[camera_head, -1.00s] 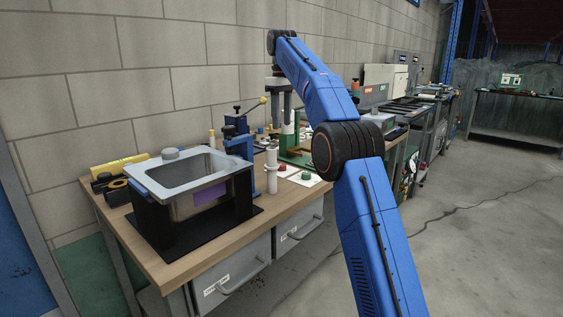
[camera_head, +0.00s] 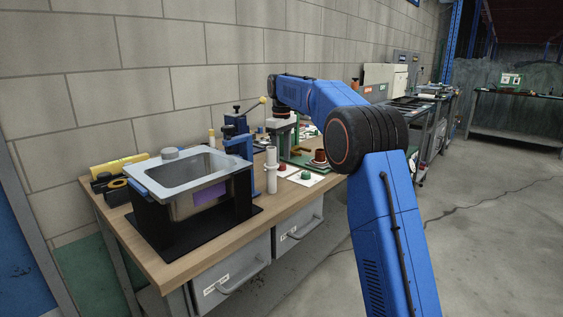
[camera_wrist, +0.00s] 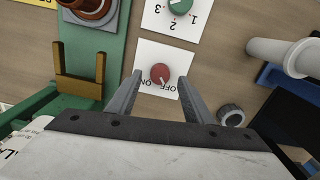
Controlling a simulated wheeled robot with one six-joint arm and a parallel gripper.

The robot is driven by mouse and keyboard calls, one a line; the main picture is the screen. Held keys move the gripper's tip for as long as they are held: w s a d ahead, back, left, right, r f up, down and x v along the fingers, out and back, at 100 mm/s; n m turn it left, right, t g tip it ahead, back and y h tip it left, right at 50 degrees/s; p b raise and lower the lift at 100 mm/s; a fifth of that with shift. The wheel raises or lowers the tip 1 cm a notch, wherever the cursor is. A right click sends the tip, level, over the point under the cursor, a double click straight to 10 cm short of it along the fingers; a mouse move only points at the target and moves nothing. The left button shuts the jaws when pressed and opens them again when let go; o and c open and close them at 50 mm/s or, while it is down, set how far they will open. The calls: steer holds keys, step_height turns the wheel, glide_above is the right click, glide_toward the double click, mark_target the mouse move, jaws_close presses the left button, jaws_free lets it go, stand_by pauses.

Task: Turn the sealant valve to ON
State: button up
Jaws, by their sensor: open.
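The sealant valve appears to be the red knob (camera_wrist: 160,73) on a white card marked OFF and ON, which reads upside down in the wrist view. A pale mark on the knob points toward the lettering, slightly right; I cannot tell which setting it is at. The knob also shows in the head view (camera_head: 281,168). My gripper (camera_wrist: 161,76) is open, its two fingers to the left and right of the knob in the wrist view. I see no clear contact, and the height gap cannot be judged. In the head view the fingertips are hard to make out.
A green knob (camera_wrist: 180,6) on a numbered card is beside the red one. A metal basin (camera_head: 185,172) occupies the bench's near end.

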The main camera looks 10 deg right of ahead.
steer(key=shift+f, duration=1.15)
steer(key=shift+c, duration=0.5)
steer(key=c, duration=1)
steer(key=shift+o, duration=0.2)
